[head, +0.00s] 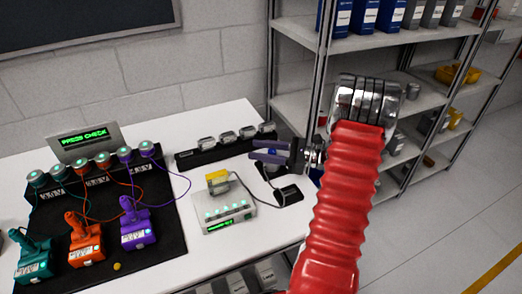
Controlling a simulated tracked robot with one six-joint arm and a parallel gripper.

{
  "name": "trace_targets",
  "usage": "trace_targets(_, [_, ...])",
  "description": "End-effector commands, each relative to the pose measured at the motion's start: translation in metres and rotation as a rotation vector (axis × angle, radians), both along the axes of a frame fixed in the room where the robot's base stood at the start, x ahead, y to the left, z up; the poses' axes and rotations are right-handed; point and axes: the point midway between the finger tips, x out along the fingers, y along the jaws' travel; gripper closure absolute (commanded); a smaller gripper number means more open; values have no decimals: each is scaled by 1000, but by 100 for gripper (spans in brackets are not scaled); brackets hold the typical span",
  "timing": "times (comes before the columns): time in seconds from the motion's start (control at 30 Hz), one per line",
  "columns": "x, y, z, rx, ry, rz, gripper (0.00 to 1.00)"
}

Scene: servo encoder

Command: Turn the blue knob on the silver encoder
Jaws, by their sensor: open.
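My gripper (254,150) reaches in from the right on my red-sleeved arm and points left above the white table. Its two jaws are apart, with nothing seen between them. Several small silver units (225,138) stand in a row on a black rack just behind and left of the jaws. I cannot tell which is the silver encoder. A small dark part with a bluish tint shows just below the jaws, partly covered by them. I cannot make out a blue knob clearly.
A silver box (238,221) with green lights carries a yellow part (217,181); its cable runs to a black block (289,195). Teal, orange and purple tools (138,232) stand on a black mat (60,213) at left. A shelf unit (292,104) stands behind the table's right end.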

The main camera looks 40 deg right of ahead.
Motion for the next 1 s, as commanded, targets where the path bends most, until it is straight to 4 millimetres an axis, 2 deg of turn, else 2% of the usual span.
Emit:
trace_targets(0.2, [0,0,0,0,0,0,60])
trace_targets(0.77, [0,0,0,0,0,1,99])
trace_targets(1.0, [1,0,0,1,-1,-27,100])
